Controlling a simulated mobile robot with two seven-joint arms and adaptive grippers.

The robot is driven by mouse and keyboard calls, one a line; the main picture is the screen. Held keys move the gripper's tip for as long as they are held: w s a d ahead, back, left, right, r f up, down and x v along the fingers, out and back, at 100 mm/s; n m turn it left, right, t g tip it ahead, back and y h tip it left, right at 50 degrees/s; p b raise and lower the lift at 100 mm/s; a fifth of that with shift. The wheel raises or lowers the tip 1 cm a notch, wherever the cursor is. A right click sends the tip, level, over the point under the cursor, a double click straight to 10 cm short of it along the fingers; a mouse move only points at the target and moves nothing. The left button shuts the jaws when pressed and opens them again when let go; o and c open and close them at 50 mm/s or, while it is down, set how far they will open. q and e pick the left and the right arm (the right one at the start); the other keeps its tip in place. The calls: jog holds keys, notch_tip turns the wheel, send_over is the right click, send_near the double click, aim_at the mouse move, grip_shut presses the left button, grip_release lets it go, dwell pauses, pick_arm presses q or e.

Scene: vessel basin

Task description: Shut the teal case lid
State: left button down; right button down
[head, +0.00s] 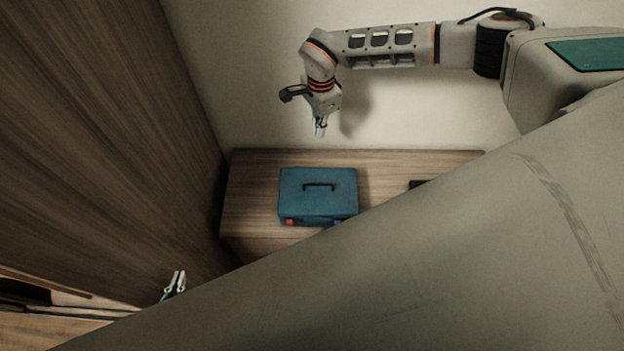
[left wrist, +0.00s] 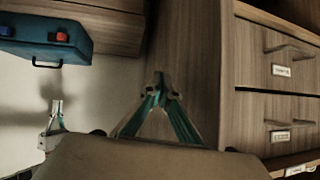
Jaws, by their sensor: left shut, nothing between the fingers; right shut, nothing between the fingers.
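The teal case (head: 318,203) stands on a wooden surface, with a dark handle (head: 319,185) on its lid. The lid lies down over the body; I cannot tell whether a small gap is left. A red latch (head: 290,222) and a blue latch, partly hidden by my arm, are on the front. The case also shows at the upper left of the left wrist view (left wrist: 40,45). My left gripper (head: 176,276) is shut and empty, low and left of the case. My right gripper (head: 319,132) is shut and empty, beyond the case in the picture, apart from it.
The wooden table (head: 250,185) has bare room left of the case. A dark object (head: 417,184) lies right of it, partly covered by my arm. A tall wooden panel (head: 110,130) rises at the left. The left wrist view shows drawers with handles (left wrist: 290,52).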

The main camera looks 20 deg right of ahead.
pick_arm(q)
jog(key=r+p, duration=0.1)
jog(key=a+r+p, duration=0.1)
jog(key=p, duration=0.1)
jog(key=shift+s+a+y, duration=0.25)
jog(key=shift+y, duration=0.05)
dwell(0.3)
jog(key=shift+d+r, duration=0.2)
jog(key=shift+d, duration=0.05)
dwell(0.7)
